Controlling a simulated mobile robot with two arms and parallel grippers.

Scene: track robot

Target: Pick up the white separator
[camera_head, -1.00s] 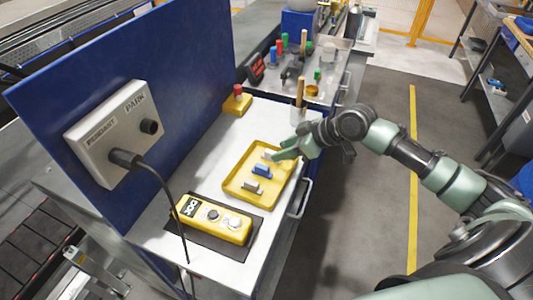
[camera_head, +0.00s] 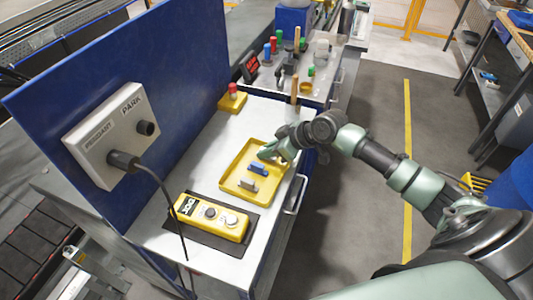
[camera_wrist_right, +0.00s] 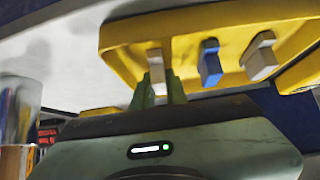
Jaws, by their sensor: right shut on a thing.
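The white separator (camera_wrist_right: 156,66) stands between the two fingertips of my right gripper (camera_wrist_right: 160,91) in the wrist view. My right gripper (camera_head: 266,154) is shut on it at the far end of the yellow tray (camera_head: 232,193). In the head view the fingers mostly hide the separator. I cannot tell whether it still touches the tray floor. A blue separator (camera_head: 259,169) and a grey one (camera_head: 248,185) lie in the same tray; the blue one (camera_wrist_right: 210,62) and the grey one (camera_wrist_right: 261,56) also show in the wrist view. My left gripper is not in view.
A yellow pendant (camera_head: 211,217) lies on a dark mat in front of the tray. A grey box (camera_head: 111,135) with a cable is fixed to the blue panel (camera_head: 110,65). A red-topped yellow button (camera_head: 232,97) and several tools stand beyond.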

